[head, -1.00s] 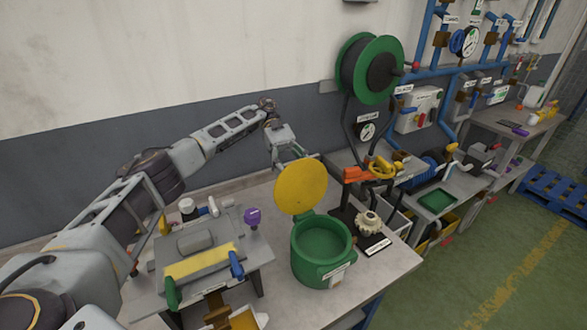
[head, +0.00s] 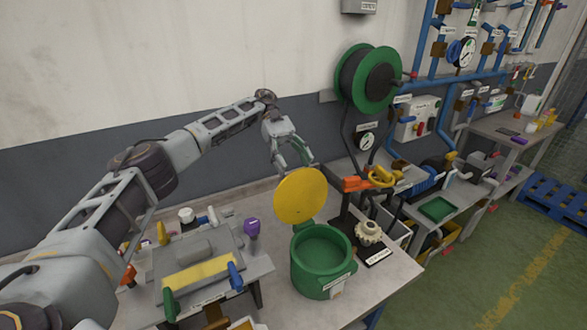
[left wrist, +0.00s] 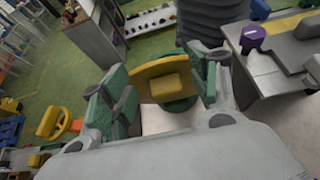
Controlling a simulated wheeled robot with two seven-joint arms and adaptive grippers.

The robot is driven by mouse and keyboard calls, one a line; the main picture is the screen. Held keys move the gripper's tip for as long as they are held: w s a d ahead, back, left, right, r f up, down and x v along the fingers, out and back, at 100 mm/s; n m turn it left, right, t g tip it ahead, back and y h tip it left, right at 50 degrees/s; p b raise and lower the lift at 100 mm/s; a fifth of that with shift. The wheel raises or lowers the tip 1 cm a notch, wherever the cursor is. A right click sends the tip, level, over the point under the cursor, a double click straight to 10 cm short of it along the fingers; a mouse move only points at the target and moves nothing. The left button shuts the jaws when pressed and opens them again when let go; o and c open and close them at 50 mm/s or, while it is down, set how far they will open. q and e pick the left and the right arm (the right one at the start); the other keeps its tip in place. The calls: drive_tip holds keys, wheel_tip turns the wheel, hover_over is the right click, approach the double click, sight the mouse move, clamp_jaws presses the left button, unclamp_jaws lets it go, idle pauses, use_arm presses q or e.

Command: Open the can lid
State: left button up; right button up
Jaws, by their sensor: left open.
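The green can (head: 321,262) stands on the table with its mouth facing up and open. Its round yellow lid (head: 300,196) is raised, standing nearly upright at the can's back left rim. My left gripper (head: 293,164) is just behind and above the lid, fingers pointing down toward it; the lid hides part of the fingertips. In the left wrist view the open fingers (left wrist: 160,85) stand either side of the lid (left wrist: 165,83), which shows a blocky yellow part, with a bit of green can (left wrist: 180,105) below. Whether a finger touches the lid is unclear. My right gripper is not in view.
A beige gear (head: 368,232) on a black base stands right of the can. An orange and yellow valve (head: 382,178) is behind it. A grey fixture with a yellow strip (head: 200,272) and a purple knob (head: 252,227) are left. A green reel (head: 370,78) rises behind.

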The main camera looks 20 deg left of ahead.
use_arm(q)
drive_tip(key=shift+r, duration=2.15)
